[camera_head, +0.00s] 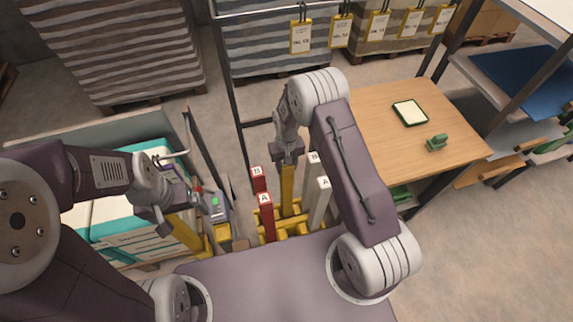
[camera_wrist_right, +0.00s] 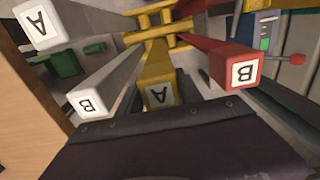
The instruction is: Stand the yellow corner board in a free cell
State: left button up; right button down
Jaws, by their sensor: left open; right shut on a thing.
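The yellow corner board (camera_head: 287,186) is held upright at its top by my right gripper (camera_head: 288,152), which is shut on it. In the right wrist view the yellow board (camera_wrist_right: 157,70) has an "A" on its end. Its lower end meets the yellow rack (camera_head: 296,228) in the picture; I cannot tell whether it is inside a cell. Red boards A (camera_head: 267,220) and B (camera_head: 258,182) stand left of it. Pale boards A (camera_head: 320,205) and B (camera_head: 312,175) stand right of it. My left gripper (camera_head: 163,222) is open, away from the rack at left.
Teal-and-white sacks (camera_head: 145,243) lie below my left arm. A device with a green screen (camera_head: 216,205) stands between them and the rack. A wooden table (camera_head: 385,140) with a framed pad (camera_head: 410,112) and a green item (camera_head: 437,143) is at right. Stacked sacks (camera_head: 115,50) stand behind.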

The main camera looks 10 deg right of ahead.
jog(key=shift+f, duration=0.25)
jog(key=c, duration=0.7)
grip_release()
notch_tip(320, 180, up, 9)
jog(key=shift+r+b, duration=0.1)
jog(key=shift+b, duration=0.4)
jog(key=s+d+r+t, duration=0.25)
jog(key=s+r, duration=0.25)
jog(key=r, duration=0.5)
jog(key=s+d+f+g, duration=0.1)
jog(key=s+d+f, duration=0.1)
jog(key=s, duration=1)
jog(key=shift+s+f+m, duration=0.15)
jog(key=shift+s+m, duration=0.15)
jog(key=shift+s, duration=0.1)
